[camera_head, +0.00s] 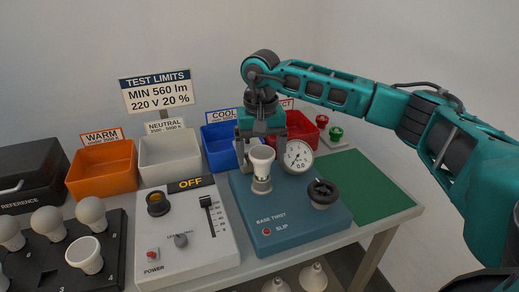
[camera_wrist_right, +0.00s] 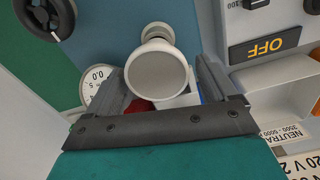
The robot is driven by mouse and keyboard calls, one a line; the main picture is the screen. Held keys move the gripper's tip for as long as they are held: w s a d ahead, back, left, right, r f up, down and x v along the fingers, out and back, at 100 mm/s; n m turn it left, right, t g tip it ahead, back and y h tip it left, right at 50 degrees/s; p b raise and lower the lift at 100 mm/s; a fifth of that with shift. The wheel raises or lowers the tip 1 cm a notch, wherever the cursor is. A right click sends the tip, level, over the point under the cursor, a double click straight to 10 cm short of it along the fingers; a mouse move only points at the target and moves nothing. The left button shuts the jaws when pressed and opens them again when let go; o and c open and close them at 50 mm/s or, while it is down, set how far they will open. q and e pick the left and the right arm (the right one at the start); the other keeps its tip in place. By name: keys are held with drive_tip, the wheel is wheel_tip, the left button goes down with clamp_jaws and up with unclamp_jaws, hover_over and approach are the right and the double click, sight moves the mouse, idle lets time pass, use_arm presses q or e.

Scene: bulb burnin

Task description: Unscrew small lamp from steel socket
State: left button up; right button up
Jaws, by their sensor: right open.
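The small lamp (camera_head: 262,158) is white with a flared top and stands upright in the steel socket (camera_head: 261,185) on the blue base-twist box (camera_head: 300,236). In the right wrist view the lamp (camera_wrist_right: 157,74) shows its round face, between the fingers and a little beyond them. My right gripper (camera_head: 258,150) points down at the lamp from above and behind. In the right wrist view its two fingers (camera_wrist_right: 160,90) stand apart, one on each side of the lamp, with gaps visible. The socket is mostly hidden there behind the lamp. My left gripper is not in view.
A dial gauge (camera_head: 298,156) and a black knob (camera_head: 322,192) stand close to the socket. The grey control panel (camera_head: 187,255) reads OFF. Several bulbs sit in a black tray (camera_head: 112,262) at left. Orange (camera_head: 102,172), white and blue bins line the back. A green mat (camera_head: 372,187) is clear.

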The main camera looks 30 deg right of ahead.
drive_tip(key=m, duration=0.3)
drive_tip(key=m+p, duration=0.1)
drive_tip(key=m, duration=0.1)
drive_tip(key=shift+s+d, duration=0.1)
drive_tip(key=shift+s, duration=0.15)
drive_tip(key=m, duration=0.3)
drive_tip(key=m+p, duration=0.1)
drive_tip(key=m, duration=0.1)
drive_tip(key=shift+s+d+m, duration=0.15)
drive_tip(key=shift+s+m, duration=0.1)
drive_tip(key=shift+m, duration=0.05)
drive_tip(key=m, duration=0.2)
drive_tip(key=m+p, duration=0.1)
drive_tip(key=m, duration=0.2)
drive_tip(key=shift+s+d, duration=0.1)
drive_tip(key=shift+s, duration=0.1)
drive_tip(key=m, duration=0.4)
drive_tip(key=shift+s+p, duration=0.15)
drive_tip(key=shift+p, duration=0.25)
drive_tip(key=shift+c, duration=0.5)
